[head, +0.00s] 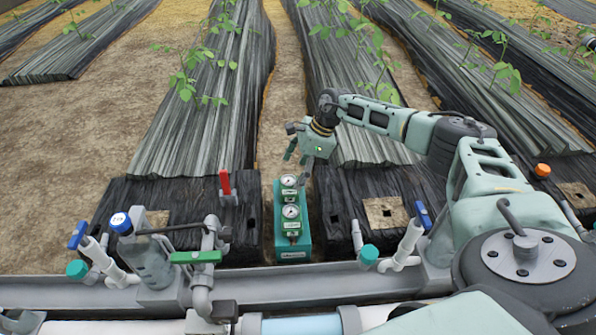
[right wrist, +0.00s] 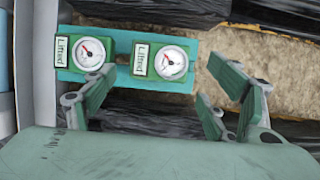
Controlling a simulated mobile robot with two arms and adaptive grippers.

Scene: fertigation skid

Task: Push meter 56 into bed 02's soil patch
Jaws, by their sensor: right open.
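Two meters with round white dials and red needles stand in a teal holder (head: 303,220): a far meter (head: 289,184) and a near meter (head: 291,212). The right wrist view shows one meter at left (right wrist: 89,52) and one at right (right wrist: 171,63), each beside a tag that seems to read "Lifted". I cannot read which is meter 56. My right gripper (head: 297,167) is open and empty, just above the holder's far end. Tan soil patches show in the black beds, one right of the holder (head: 384,214) and one at far right (head: 577,196); their bed numbers are not legible. My left gripper is out of view.
A bottle with a blue cap (head: 148,255) and grey pipework (head: 207,265) stand left of the holder. A red-handled valve (head: 226,186) rises behind. Blue-handled valves (head: 424,216) line the grey rail (head: 300,282). Bare path lies beyond the holder.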

